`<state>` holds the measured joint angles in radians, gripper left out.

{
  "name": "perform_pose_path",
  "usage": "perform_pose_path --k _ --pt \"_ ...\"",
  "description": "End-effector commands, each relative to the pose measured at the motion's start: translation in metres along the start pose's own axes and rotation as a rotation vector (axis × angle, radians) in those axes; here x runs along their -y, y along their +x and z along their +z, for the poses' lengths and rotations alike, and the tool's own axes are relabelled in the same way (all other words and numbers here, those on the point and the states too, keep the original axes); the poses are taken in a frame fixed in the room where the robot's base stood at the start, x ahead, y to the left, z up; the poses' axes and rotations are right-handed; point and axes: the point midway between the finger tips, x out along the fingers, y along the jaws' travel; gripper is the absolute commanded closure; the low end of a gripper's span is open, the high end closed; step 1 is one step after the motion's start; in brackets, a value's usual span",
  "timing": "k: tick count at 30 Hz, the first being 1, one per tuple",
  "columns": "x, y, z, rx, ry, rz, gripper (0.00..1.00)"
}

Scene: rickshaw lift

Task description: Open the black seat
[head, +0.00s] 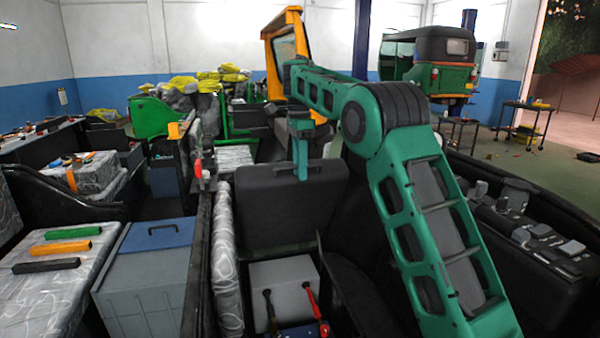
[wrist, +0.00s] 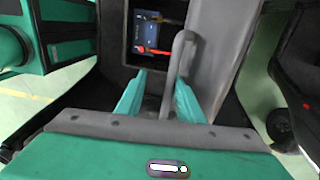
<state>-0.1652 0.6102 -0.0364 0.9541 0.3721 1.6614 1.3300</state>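The black seat (head: 285,210) stands raised and nearly upright in the middle of the head view, with the space below it exposed. In the wrist view, I take the dark grey panel (wrist: 222,45) to be the seat, with a curved grey handle (wrist: 181,55) along it. My gripper (head: 302,163) is at the seat's top edge. In the wrist view, my gripper (wrist: 162,85) has its two green fingers apart, with the handle's lower part between them and a gap visible. Contact with the handle is not clear. The seat's top edge is partly hidden by my gripper.
A grey box (head: 285,280) with black and red cables sits below the seat. A blue battery (wrist: 152,38) shows in the wrist view. A patterned cushion (head: 226,260) stands close left. A blue-lidded grey bin (head: 150,270) and patterned bench (head: 55,290) are farther left.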

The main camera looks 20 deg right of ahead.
Motion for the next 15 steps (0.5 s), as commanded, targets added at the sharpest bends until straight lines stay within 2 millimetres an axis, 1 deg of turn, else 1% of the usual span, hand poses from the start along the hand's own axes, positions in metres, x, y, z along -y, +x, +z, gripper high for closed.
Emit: perform_pose_path --k 1,7,9,15 --pt "0.000 -0.011 0.000 0.000 0.001 -0.010 0.71" --pt "-0.001 -0.042 0.000 0.000 0.003 -0.012 0.71" --pt "-0.001 -0.050 0.000 0.000 0.003 -0.012 0.71" --pt "0.000 -0.064 0.003 0.000 0.001 -0.010 0.71"
